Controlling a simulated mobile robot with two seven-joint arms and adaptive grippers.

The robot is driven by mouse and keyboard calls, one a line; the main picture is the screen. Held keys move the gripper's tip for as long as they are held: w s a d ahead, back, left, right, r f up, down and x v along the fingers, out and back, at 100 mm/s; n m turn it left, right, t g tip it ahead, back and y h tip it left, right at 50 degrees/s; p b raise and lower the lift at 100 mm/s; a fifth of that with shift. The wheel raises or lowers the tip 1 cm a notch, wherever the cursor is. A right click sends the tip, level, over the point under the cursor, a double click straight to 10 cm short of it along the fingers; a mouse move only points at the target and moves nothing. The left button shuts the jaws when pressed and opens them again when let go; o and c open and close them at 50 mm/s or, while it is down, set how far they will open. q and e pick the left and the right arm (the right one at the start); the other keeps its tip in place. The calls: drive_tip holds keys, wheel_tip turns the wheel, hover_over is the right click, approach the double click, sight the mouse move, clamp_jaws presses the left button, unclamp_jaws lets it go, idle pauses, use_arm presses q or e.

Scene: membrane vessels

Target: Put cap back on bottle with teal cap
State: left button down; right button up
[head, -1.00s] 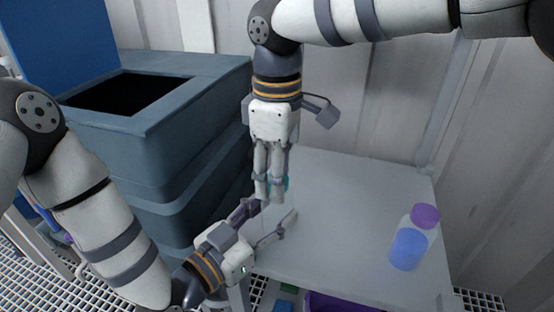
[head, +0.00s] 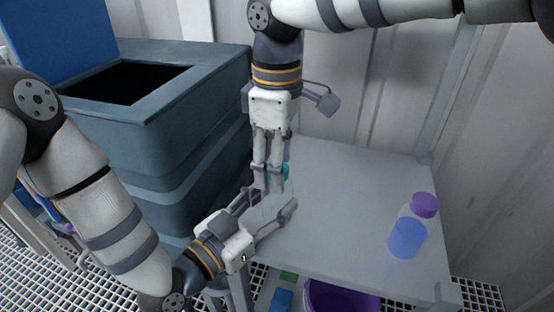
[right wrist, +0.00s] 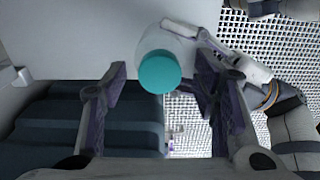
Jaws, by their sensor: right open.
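The clear bottle (head: 264,207) is between the fingers of my left gripper (head: 268,216), which is shut on it near the table's left edge. The teal cap (right wrist: 160,72) shows in the right wrist view over the top end of the bottle (right wrist: 172,42); whether it is fully seated I cannot tell. In the head view only a sliver of the cap (head: 286,171) shows behind the fingers of my right gripper (head: 268,188). The right gripper is open, pointing down, above the bottle. In its wrist view the cap lies ahead, between the spread fingers.
A bottle with a purple cap and blue contents (head: 408,238) stands on the right of the grey table (head: 345,205). A large blue-grey bin (head: 190,125) is close on the left. A purple bucket (head: 340,300) is below the table's front edge. The table's middle is clear.

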wheel_tip(320, 180, up, 12)
idle(0.4)
use_arm(q)
drive_tip(key=c, duration=0.7)
unclamp_jaws()
drive_tip(key=shift+c, duration=0.2)
drive_tip(key=shift+s, duration=0.1)
drive_tip(key=v, duration=1.2)
